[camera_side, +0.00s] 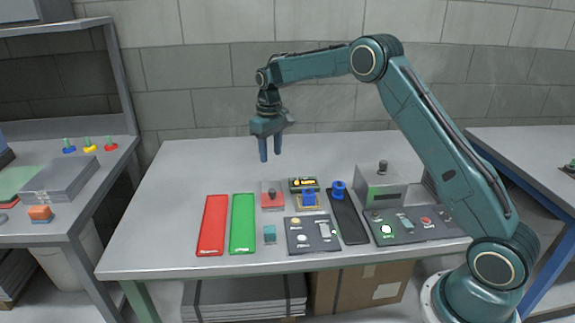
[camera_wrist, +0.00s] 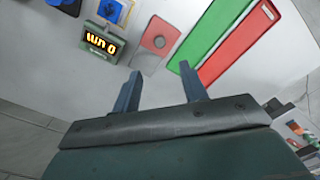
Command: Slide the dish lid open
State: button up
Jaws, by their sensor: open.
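My gripper (camera_side: 270,156) is open and empty, fingers pointing down, above the back part of the table. In the wrist view its two fingers (camera_wrist: 160,68) show spread apart with nothing between them. No part is plainly marked as the dish lid, so I cannot tell which it is. A small grey plate with a red square and round knob (camera_side: 272,195) lies on the table, in front of and below my gripper. In the wrist view this plate (camera_wrist: 151,57) shows just beyond the fingertips. A grey box with a dark knob on top (camera_side: 380,183) stands at the table's right.
A red slab (camera_side: 212,225) and green slab (camera_side: 243,223) lie left. The table's back left is clear.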

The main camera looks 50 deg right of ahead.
aim_at(272, 190)
notch_tip(272, 190, down, 13)
jog(key=shift+r, duration=0.1)
dwell(0.5)
grip_shut()
